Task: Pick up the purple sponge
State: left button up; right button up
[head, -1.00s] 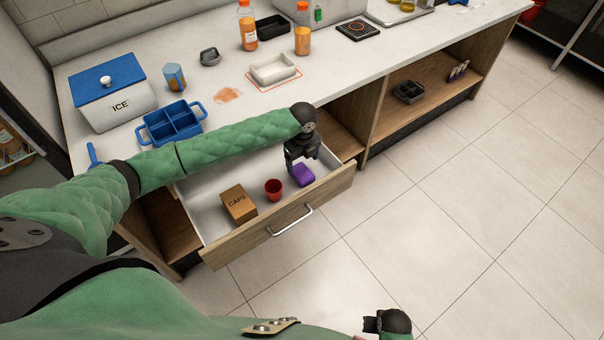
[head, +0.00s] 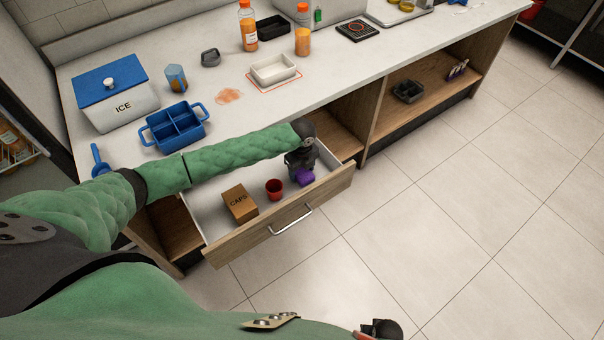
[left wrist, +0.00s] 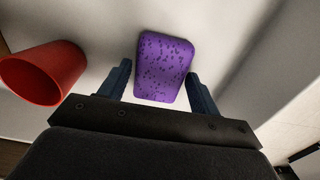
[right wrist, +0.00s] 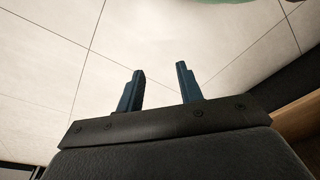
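The purple sponge (head: 305,177) lies in the open drawer (head: 226,232), near its right end. In the left wrist view the sponge (left wrist: 164,66) shows dark speckles and lies between and ahead of my left gripper's fingers (left wrist: 159,82). Those fingers are open, one on each side of the sponge, with a small gap visible on each side. In the head view my left gripper (head: 299,172) is low in the drawer, right over the sponge. My right gripper (right wrist: 161,76) is open and empty above the tiled floor.
A CAPS box (head: 239,204) stands further left. The drawer front and side walls surround the sponge.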

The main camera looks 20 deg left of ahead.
aim_at(302, 172)
pick_arm(q)
jog(key=c, duration=0.6)
jog(key=shift+c, duration=0.2)
pick_arm(e)
jog(key=shift+w, duration=0.1)
